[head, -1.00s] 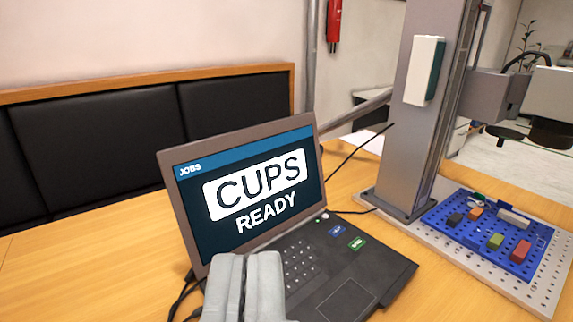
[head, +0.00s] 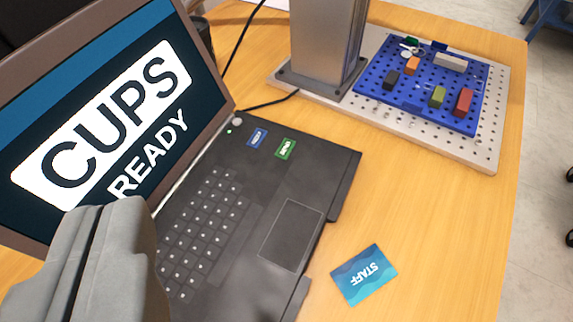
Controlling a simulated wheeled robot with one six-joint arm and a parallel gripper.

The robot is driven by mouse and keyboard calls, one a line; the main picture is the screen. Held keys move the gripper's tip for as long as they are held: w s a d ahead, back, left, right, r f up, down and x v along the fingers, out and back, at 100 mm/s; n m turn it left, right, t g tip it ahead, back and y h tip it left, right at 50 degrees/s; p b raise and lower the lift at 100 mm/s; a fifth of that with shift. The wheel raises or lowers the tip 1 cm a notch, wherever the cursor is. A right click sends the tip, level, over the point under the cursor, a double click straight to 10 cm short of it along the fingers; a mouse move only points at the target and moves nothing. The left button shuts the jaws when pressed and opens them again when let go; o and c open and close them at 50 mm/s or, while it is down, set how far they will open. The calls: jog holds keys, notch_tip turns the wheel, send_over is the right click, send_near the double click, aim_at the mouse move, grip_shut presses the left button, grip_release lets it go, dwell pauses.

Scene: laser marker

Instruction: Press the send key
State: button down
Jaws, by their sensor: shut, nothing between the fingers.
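The laptop (head: 235,245) stands open on the wooden table. Its screen (head: 60,75) reads "CUPS READY". At the top right of its keyboard deck are a blue key (head: 257,138) and a green key (head: 286,149). The green one seems to be the send key, but its lettering is too small to read surely. My gripper (head: 105,215) is shut and empty, in front of the screen's lower part and the keyboard's left side. It hides part of both. It is to the lower left of the two keys and apart from them.
A grey column (head: 325,45) stands on a perforated plate (head: 490,150). A blue pegboard (head: 420,112) there carries several small coloured blocks. A blue STAFF card (head: 364,274) lies on the table right of the laptop. A black cable runs behind the laptop.

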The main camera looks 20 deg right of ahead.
jog(key=w+d+f+m+g, duration=0.1)
jog(key=w+d+f+g, duration=0.1)
jog(key=w+d+f, duration=0.3)
jog(key=w+d+f+m+g, duration=0.1)
jog(key=w+d+f+m, duration=0.2)
jog(key=w, duration=0.5)
jog(key=g+y, duration=0.1)
jog(key=y, duration=0.1)
send_over(288, 153)
notch_tip(288, 153, down, 9)
jog(key=shift+f+m, duration=0.15)
jog(key=shift+m, duration=0.15)
jog(key=shift+f, duration=0.1)
jog(key=shift+f, duration=4.3)
jog(key=shift+f, duration=0.1)
jog(key=shift+d+f, duration=0.1)
jog(key=shift+f, duration=0.2)
